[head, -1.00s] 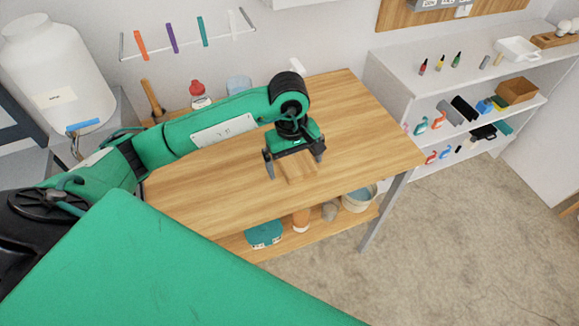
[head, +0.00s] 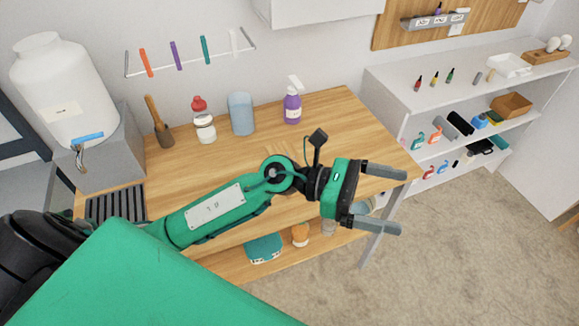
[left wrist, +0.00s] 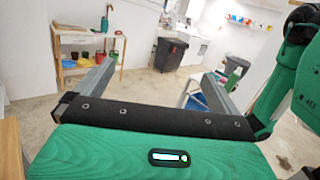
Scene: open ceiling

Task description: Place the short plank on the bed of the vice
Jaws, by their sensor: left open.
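My left gripper (head: 400,200) is open and empty, pointing right past the right edge of the table. Its two grey fingers also show spread apart in the left wrist view (left wrist: 158,78), with nothing between them. A pale wooden piece that looks like the short plank (head: 287,152) lies flat on the wooden table, mostly hidden behind my left forearm. Its colour is close to the tabletop's, so its outline is hard to tell. I cannot make out a vice in either view. My right gripper is not in view.
White shelves (head: 440,105) stand right. Open floor (head: 450,270) lies in front of them.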

